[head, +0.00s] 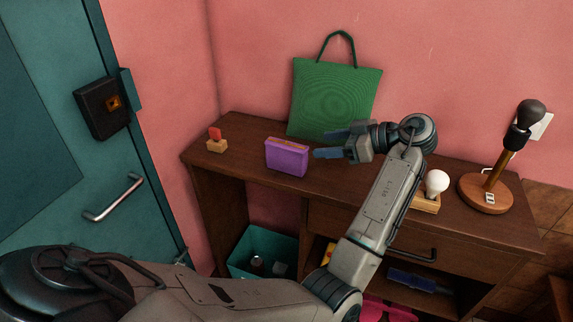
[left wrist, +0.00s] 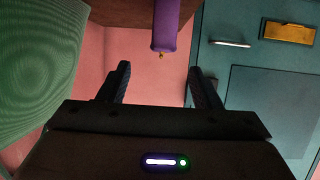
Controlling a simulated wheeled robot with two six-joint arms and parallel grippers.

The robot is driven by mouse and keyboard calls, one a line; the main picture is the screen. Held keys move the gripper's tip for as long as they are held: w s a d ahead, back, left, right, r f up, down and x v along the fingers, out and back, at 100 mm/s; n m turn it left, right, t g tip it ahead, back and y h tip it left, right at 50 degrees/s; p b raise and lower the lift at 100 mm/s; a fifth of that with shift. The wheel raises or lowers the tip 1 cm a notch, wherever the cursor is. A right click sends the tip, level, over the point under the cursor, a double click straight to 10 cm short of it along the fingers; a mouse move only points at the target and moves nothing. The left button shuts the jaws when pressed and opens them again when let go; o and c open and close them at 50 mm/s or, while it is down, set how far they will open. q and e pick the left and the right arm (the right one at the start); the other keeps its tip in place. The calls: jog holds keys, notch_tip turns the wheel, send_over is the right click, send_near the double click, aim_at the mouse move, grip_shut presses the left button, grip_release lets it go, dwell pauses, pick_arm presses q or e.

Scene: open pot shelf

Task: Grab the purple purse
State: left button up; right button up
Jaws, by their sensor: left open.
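The purple purse (head: 286,158) stands upright on the brown wooden shelf top (head: 247,133), left of my left gripper. It has a gold-coloured clasp edge along its top. My left gripper (head: 320,145) is open and empty, its fingers pointing left toward the purse and apart from it. In the left wrist view, the purse (left wrist: 165,28) shows at the top, beyond the two spread fingertips (left wrist: 160,70). My right gripper is not in view.
A green handbag (head: 335,95) leans on the pink wall behind my gripper. A small red-topped wooden item (head: 216,141) stands left. A bulb on a wooden base (head: 436,183) and a lamp (head: 486,190) stand right. A teal bin (head: 262,262) sits below; a teal door (head: 60,150) is left.

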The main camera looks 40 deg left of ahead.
aim_at(290, 150)
pick_arm(q)
jog(key=x, duration=0.5)
jog(key=shift+a+f+p, duration=0.1)
jog(key=shift+f+p, duration=0.05)
jog(key=shift+p, duration=0.2)
jog(key=shift+s+a+f, duration=0.15)
jog(key=shift+a+f, duration=0.1)
jog(key=shift+a, duration=0.2)
jog(key=p+x, duration=0.1)
jog(key=x, duration=0.3)
jog(key=shift+s+a+f, duration=0.15)
jog(key=shift+a+f, duration=0.1)
jog(key=shift+f, duration=0.1)
jog(key=c, duration=1.1)
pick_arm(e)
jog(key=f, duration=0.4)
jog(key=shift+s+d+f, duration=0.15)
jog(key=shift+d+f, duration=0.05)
